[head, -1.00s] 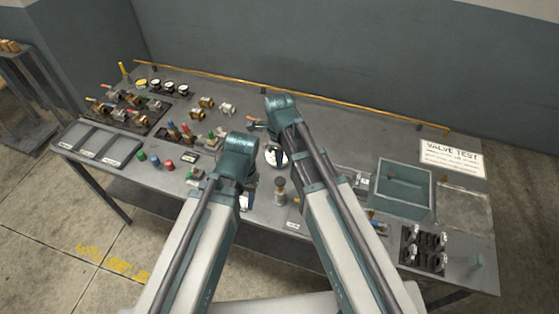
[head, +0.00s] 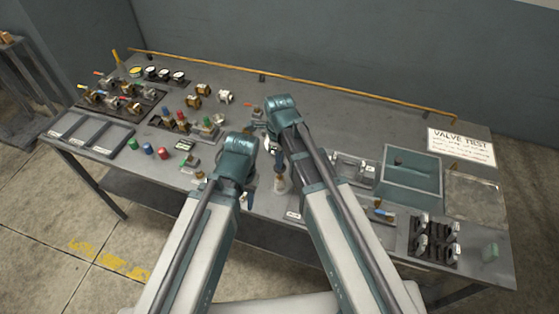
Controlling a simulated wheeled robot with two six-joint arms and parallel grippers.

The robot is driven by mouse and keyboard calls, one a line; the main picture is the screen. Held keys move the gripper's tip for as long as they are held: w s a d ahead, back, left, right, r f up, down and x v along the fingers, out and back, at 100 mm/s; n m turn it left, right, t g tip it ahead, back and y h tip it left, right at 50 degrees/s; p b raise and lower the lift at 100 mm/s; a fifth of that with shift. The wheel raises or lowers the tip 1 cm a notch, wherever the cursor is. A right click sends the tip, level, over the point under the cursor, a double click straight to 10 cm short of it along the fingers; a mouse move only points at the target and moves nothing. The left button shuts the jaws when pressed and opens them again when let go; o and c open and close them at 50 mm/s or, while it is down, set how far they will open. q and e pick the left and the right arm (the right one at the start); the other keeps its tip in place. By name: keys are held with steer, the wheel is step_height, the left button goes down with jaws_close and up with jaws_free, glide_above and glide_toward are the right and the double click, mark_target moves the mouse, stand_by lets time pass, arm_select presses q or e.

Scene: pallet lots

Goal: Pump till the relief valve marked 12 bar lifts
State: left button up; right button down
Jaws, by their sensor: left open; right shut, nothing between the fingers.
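Several small valves with red, green and blue tops (head: 180,122) stand in a dark rack at left centre of the bench. Their markings are too small to read, so I cannot tell which is 12 bar. A short grey-brown upright cylinder (head: 282,187) stands near the front edge between my arms; I cannot tell whether it belongs to the pump. My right gripper (head: 279,160) is shut and empty, just above or behind this cylinder, partly hidden by its arm. My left gripper (head: 246,201) is open near the front edge, left of the cylinder, mostly hidden by its wrist.
A teal tank (head: 412,201) stands right of my arms, beside a sign (head: 461,147) reading VALVE TEST. Dial gauges (head: 164,75), lever valves (head: 110,101), loose coloured caps (head: 147,148) and an empty sorting tray (head: 91,133) fill the left.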

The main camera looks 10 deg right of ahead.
steer(key=shift+f+b, duration=1.9)
steer(key=shift+s+r, duration=0.15)
steer(key=shift+s, duration=0.05)
arm_select(q)
step_height(320, 180, down, 4)
steer(key=shift+s+r, duration=0.1)
steer(key=shift+r, duration=0.1)
